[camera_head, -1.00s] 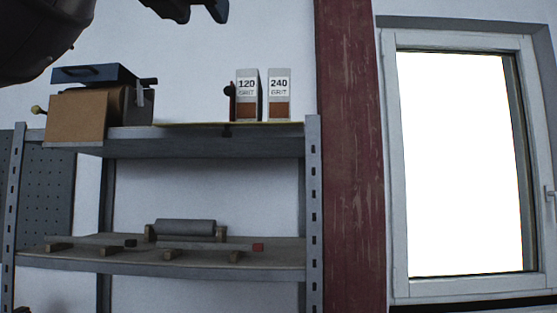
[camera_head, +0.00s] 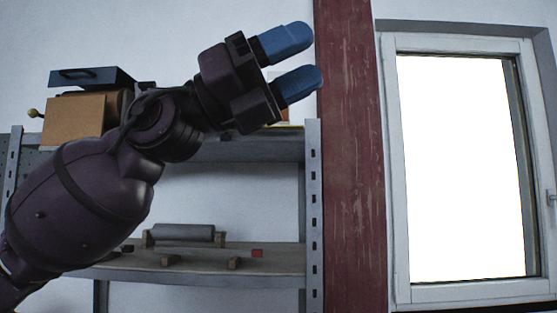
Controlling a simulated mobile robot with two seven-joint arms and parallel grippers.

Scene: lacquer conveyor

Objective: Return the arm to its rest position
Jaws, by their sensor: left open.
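My left arm comes in from the lower left and reaches up across the shelf unit. My left gripper (camera_head: 302,62) is at its end, with two blue fingertips spread apart and nothing between them. The fingertips are at the upper middle, close to the left edge of the dark red post in the picture. The gripper covers most of the two grit boxes (camera_head: 283,113) on the upper shelf; only a little of them shows. My right gripper is not in view.
A grey metal shelf unit (camera_head: 314,215) stands at the left. A cardboard box (camera_head: 73,119) and a blue case (camera_head: 88,77) sit on its upper shelf. A grey roller (camera_head: 183,232) lies on the lower shelf. A dark red post (camera_head: 352,190) and a window (camera_head: 400,200) are at the right.

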